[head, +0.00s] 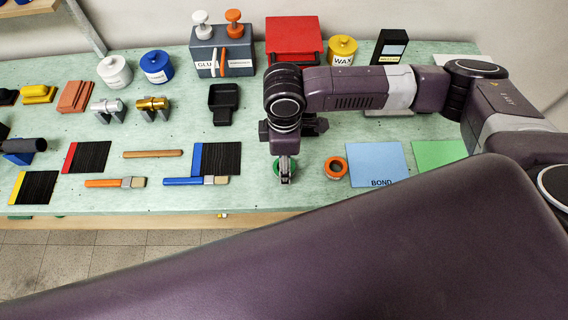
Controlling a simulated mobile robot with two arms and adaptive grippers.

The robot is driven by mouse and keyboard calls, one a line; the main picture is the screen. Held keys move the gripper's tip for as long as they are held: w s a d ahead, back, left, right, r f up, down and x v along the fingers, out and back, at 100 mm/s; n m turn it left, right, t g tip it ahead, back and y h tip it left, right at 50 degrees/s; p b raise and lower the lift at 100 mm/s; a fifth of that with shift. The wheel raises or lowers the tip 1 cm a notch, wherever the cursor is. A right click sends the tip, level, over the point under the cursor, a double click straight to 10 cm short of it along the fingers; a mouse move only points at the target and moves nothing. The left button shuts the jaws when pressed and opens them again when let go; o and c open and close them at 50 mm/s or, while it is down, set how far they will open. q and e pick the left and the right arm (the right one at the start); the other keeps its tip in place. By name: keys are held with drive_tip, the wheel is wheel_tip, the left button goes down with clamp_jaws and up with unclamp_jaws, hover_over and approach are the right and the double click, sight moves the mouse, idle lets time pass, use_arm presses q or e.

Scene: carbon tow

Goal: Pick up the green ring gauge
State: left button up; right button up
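The green ring gauge (277,168) lies on the pale green bench (330,200), mostly hidden behind my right gripper; only parts of its green rim show. My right gripper (286,176), on the arm coming in from the right, points down directly over the ring. Its fingers look narrow from this side, and I cannot tell whether they are open or shut, or whether they touch the ring. An orange ring gauge (326,168) lies a little to the right, apart from the gripper. My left gripper is not in view.
Right of the rings lie a blue BOND sheet (378,160) and a green sheet (438,152). Left are a brush with a blue handle (184,181) and a black tow patch (222,158). A black tray (223,103) stands behind. A large purple link of mine covers the foreground.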

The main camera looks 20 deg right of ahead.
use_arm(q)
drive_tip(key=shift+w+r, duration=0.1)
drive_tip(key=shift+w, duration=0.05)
use_arm(e)
drive_tip(key=shift+f, duration=0.65)
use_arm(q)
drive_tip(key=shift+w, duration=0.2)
use_arm(e)
drive_tip(key=c, duration=1.3)
drive_tip(key=shift+r, duration=0.15)
